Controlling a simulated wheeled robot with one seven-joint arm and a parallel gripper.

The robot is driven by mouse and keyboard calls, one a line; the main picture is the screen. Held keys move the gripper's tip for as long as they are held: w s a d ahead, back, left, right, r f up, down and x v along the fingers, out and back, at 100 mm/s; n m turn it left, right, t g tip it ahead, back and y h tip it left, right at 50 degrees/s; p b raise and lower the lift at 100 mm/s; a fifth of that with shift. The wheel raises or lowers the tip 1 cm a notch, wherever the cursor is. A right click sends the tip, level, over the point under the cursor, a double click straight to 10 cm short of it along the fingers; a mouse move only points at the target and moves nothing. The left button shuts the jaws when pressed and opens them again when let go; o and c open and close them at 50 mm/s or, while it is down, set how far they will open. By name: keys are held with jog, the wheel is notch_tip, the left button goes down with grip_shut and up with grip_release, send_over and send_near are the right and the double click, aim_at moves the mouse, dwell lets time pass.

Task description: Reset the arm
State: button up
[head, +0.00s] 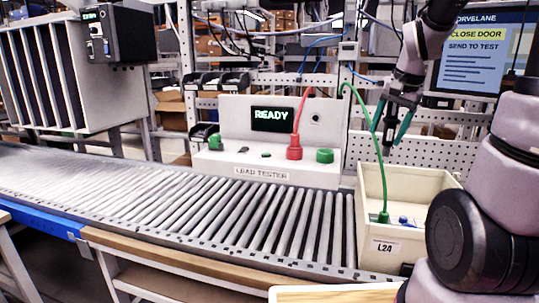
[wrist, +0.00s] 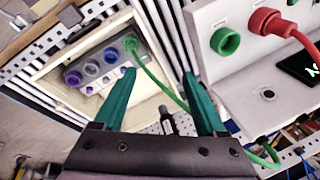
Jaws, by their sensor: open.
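A green plug (head: 384,216) stands upright in the box, on a grey unit (wrist: 100,65) with several coloured sockets. Its green cable (head: 362,104) arches up and passes close to my gripper; whether they touch I cannot tell.
The load tester (head: 225,167) stands behind the roller conveyor (head: 240,215), its display reading READY. A red plug (head: 294,148) sits in it beside an open green socket (head: 325,156). A monitor (head: 483,50) at right reads CLOSE DOOR, SEND TO TEST. The conveyor's left stretch is clear.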

jog(key=s+a+r+n+t, duration=0.2)
jog(key=s+a+r, duration=0.1)
jog(key=s+r, duration=0.2)
jog(key=s+a+r+n+t+y, duration=0.1)
jog(key=s+a+r+n+t, duration=0.1)
jog(key=s, duration=0.6)
notch_tip(320, 180, up, 3)
jog(key=shift+s+a+f+n, duration=0.15)
jog(key=shift+s+a+n, duration=0.2)
jog(key=shift+a+n, duration=0.3)
